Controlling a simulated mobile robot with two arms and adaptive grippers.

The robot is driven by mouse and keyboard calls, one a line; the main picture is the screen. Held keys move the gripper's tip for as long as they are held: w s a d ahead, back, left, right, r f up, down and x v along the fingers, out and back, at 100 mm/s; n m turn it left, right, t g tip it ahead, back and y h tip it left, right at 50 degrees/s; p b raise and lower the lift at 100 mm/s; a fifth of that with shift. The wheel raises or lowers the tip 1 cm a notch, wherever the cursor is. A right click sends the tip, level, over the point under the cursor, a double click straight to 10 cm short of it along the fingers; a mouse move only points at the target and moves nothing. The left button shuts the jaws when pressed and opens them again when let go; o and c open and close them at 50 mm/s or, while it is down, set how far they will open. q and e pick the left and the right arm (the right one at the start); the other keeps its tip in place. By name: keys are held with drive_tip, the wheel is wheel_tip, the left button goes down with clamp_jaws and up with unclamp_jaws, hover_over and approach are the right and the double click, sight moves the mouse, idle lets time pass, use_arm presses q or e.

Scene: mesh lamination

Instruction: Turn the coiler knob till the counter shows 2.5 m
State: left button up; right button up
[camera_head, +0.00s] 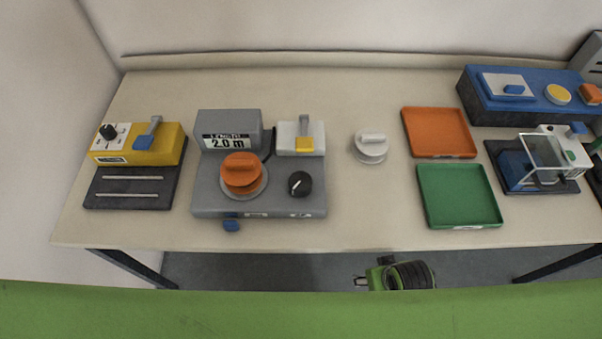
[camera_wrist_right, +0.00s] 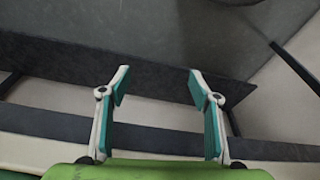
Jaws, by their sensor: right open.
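The coiler (camera_head: 206,186) is a grey machine at the centre-left of the table in the head view. Its counter (camera_head: 227,142) reads 2.0 m. No gripper touches either knob in the head view. My right gripper (camera_wrist_right: 158,86) shows in the right wrist view, open and empty, with the fingers spread. It appears to be below the table, away from the coiler. My left gripper is out of view.
A yellow device (camera_head: 165,150) stands left of the coiler. A white round knob-like piece (camera_head: 370,146), an orange tray (camera_head: 438,132) and a green tray (camera_head: 459,195) lie to its right. Blue machines (camera_head: 520,112) stand at the far right.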

wheel_tip(320, 180, up, 13)
drive_tip(key=w+a+r+n+y, duration=0.1)
drive_tip(key=w+a, duration=0.1)
drive_tip(key=a, duration=0.2)
drive_tip(key=w+a+r+n+y, duration=0.1)
drive_tip(key=w+a+r, duration=0.1)
drive_tip(key=a, duration=0.3)
drive_tip(key=w+a+r+n+y, duration=0.1)
drive_tip(key=w+a+r, duration=0.1)
drive_tip(key=w+a, duration=0.2)
drive_tip(key=shift+w+a+r+y, duration=0.15)
drive_tip(key=shift+a+r+y, duration=0.05)
drive_tip(key=shift+a+y, duration=0.25)
drive_tip(key=w+a+r+n+g, duration=0.1)
drive_tip(key=w+a+r+n, duration=0.25)
drive_tip(key=a, duration=0.45)
drive_tip(key=n+g+h, duration=0.2)
drive_tip(key=h, duration=0.2)
approach(301, 181)
use_arm(q)
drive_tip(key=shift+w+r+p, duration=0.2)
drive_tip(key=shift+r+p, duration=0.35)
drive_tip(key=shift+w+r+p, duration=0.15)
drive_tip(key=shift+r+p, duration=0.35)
drive_tip(key=shift+p, duration=0.05)
use_arm(e)
wheel_tip(301, 181, down, 9)
drive_tip(key=shift+s+a+r, duration=0.1)
